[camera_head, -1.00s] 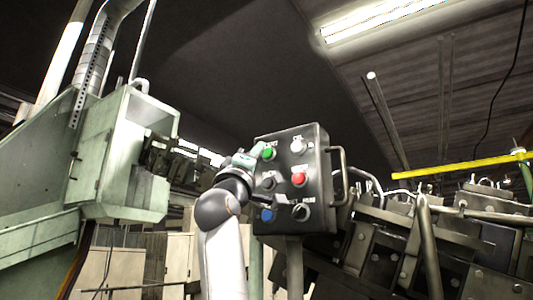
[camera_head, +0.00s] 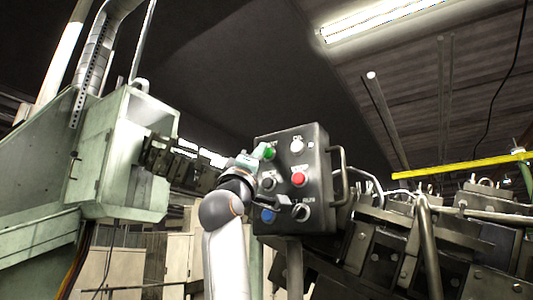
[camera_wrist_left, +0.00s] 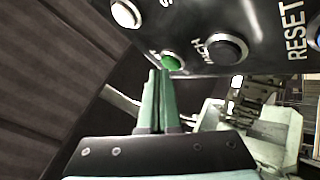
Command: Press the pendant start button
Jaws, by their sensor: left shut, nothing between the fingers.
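The pendant (camera_head: 285,170) is a dark grey box with several buttons on its face, standing on a post. The green button (camera_head: 269,153) is at its upper left; it also shows in the left wrist view (camera_wrist_left: 173,61). My left gripper (camera_head: 258,152) is shut and empty, its green fingertips close to the green button. In the left wrist view the fingertips (camera_wrist_left: 160,73) end just beside and below the green button; I cannot tell whether they touch it. The word beside the green button is partly hidden. My right gripper is not in view.
Other pendant controls are a white button (camera_head: 297,146), a red button (camera_head: 299,180), a blue button (camera_head: 268,216), a black button (camera_head: 268,184) and a selector knob (camera_head: 301,213). A handle (camera_head: 342,172) is on the right side. Green machinery (camera_head: 110,150) stands at the left.

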